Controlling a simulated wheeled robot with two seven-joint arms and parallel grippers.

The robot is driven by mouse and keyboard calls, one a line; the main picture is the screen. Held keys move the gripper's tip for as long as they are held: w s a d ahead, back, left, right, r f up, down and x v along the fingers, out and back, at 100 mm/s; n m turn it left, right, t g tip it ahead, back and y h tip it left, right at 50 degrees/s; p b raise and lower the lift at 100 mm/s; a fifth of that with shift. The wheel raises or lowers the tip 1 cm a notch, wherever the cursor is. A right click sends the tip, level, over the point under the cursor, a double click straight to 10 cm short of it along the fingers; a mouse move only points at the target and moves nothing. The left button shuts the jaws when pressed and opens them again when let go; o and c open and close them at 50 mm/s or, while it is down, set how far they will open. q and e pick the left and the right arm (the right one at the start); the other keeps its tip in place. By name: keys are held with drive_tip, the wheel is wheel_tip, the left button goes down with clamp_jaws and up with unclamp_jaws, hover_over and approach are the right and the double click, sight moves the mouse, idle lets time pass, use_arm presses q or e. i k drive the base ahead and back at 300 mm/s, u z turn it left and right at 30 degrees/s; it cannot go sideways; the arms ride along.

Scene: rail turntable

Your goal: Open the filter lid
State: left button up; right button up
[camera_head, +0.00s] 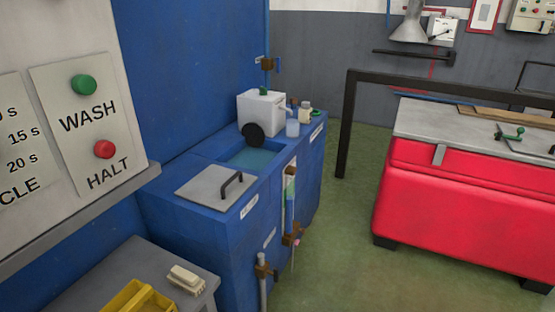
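A light grey flat lid (212,187) with a dark bar handle (232,182) lies on top of the blue cabinet (240,240), at its near end. I take this to be the filter lid; its label is too small to read. It lies flat over the cabinet top. Behind it is an open basin (250,158) with blue-green liquid. Neither of my grippers is in view.
A white box (262,109) and small bottles (304,112) stand behind the basin. Pipes run down the cabinet's front. A wash/halt panel (85,120) is at left, a grey table with a yellow tray (140,297) below. Green floor (335,240) is clear before the red bench (460,205).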

sight(217, 188)
drive_tip(key=z, duration=0.1)
drive_tip(key=i, duration=0.95)
drive_tip(key=u, duration=0.35)
